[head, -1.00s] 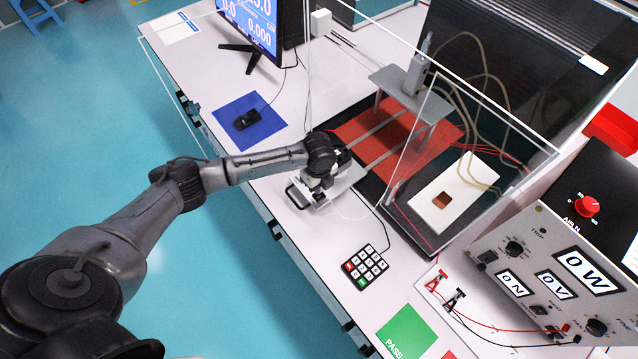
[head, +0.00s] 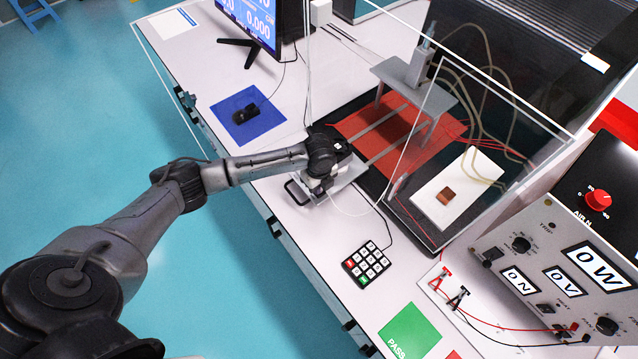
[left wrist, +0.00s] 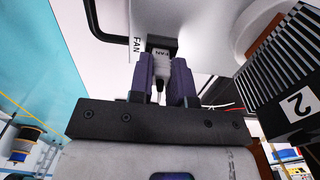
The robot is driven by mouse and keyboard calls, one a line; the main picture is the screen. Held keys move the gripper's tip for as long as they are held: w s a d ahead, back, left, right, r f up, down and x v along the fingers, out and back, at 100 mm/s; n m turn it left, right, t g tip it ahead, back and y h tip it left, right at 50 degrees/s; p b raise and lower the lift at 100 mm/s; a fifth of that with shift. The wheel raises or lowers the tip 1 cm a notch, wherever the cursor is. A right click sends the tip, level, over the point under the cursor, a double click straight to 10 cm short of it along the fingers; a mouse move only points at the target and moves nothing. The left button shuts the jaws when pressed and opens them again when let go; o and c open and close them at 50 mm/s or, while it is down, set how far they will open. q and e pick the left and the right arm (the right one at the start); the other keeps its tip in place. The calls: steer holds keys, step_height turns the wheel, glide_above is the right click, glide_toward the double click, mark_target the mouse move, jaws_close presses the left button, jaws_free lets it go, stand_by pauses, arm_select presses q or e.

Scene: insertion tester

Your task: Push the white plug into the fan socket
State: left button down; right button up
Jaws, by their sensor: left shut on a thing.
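My left gripper (head: 318,184) is over a light plate-like fixture (head: 343,191) near the front edge of the bench. In the left wrist view, the two dark fingers of the left gripper (left wrist: 163,82) are shut on the white plug (left wrist: 160,67), which bears a FAN label. The plug's far end is close to a pale surface with another FAN label (left wrist: 136,46). The socket opening is hidden, so I cannot tell how deep the plug sits. In the head view the gripper hides the plug. My right gripper is not in view.
Clear panels stand around a red mat (head: 400,143) with a grey stand (head: 415,85). A keypad (head: 367,263), a green PASS mat (head: 409,331) and a control panel (head: 560,270) are to the right. A dark ribbed block marked 2 (left wrist: 285,85) is close right of the gripper.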

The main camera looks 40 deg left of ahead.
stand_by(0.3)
arm_select(q)
steer(key=shift+f, duration=0.25)
steer(key=c, duration=1)
jaws_free()
steer(key=shift+r+p, duration=0.75)
steer(key=shift+r, duration=6.2)
